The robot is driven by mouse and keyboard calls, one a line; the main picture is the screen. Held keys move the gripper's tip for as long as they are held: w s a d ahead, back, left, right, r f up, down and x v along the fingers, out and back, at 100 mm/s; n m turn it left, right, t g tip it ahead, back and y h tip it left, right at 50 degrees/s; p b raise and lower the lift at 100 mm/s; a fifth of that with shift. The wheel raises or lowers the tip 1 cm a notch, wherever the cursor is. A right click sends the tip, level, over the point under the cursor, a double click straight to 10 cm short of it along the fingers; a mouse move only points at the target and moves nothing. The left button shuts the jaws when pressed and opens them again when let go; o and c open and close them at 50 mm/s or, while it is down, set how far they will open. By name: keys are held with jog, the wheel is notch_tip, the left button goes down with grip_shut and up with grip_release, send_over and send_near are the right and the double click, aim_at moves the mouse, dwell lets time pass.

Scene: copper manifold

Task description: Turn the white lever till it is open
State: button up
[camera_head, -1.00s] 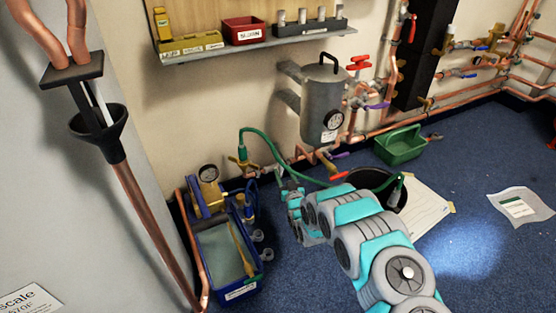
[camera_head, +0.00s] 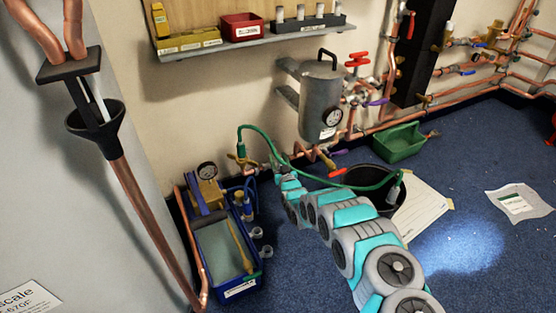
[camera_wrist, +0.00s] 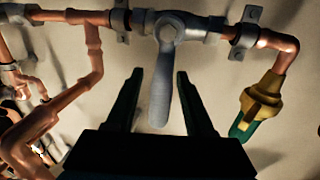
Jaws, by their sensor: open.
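The white lever (camera_wrist: 161,90) looks pale grey in the wrist view. It hangs from a valve body (camera_wrist: 186,26) on a horizontal pipe, pointing down the picture, across the pipe. My gripper (camera_wrist: 160,72) is open, with one dark finger on each side of the lever's lower part. Gaps show between the lever and both fingers, so I see no contact. In the head view my gripper's end is low by the wall, near the green hose, and too small to make out; I cannot pick out the lever there.
A brass fitting (camera_wrist: 262,100) with a green end is right of the lever in the wrist view. Copper pipes (camera_wrist: 55,120) run at left.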

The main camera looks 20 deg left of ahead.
grip_shut()
dwell(0.3)
dwell(1.1)
